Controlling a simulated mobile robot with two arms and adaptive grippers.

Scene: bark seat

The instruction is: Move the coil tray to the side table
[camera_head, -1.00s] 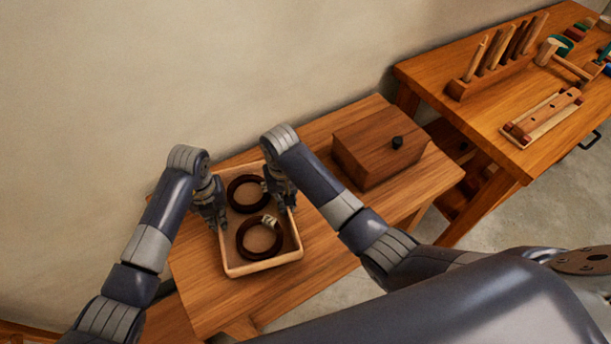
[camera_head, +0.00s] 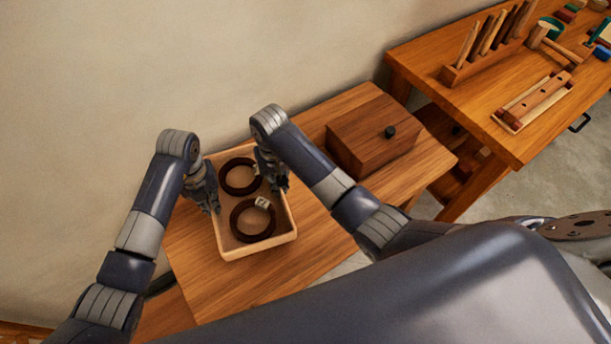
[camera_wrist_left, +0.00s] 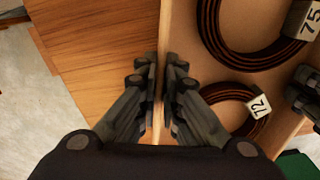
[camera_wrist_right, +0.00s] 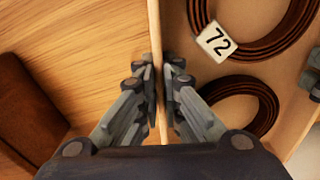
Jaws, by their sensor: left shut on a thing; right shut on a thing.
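The coil tray (camera_head: 259,248) is a shallow, pale wooden tray over the low wooden table (camera_head: 245,287). Two dark brown coils lie inside, a far coil (camera_head: 223,178) and a near coil (camera_head: 233,222) with a white tag. Tags in the left wrist view read 75 (camera_wrist_left: 311,20) and 72 (camera_wrist_left: 258,106). My left gripper (camera_head: 215,205) is shut on the tray's left wall, which shows between its fingers (camera_wrist_left: 160,82). My right gripper (camera_head: 282,187) is shut on the right wall, also between its fingers (camera_wrist_right: 159,82). I cannot tell whether the tray's underside touches the table.
A brown lidded box (camera_head: 365,150) with a black knob stands on the low table, right of the tray. A higher workbench (camera_head: 470,120) at the back right holds a tool rack (camera_head: 465,73) and other tools. A wall runs behind. The low table's front is bare.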

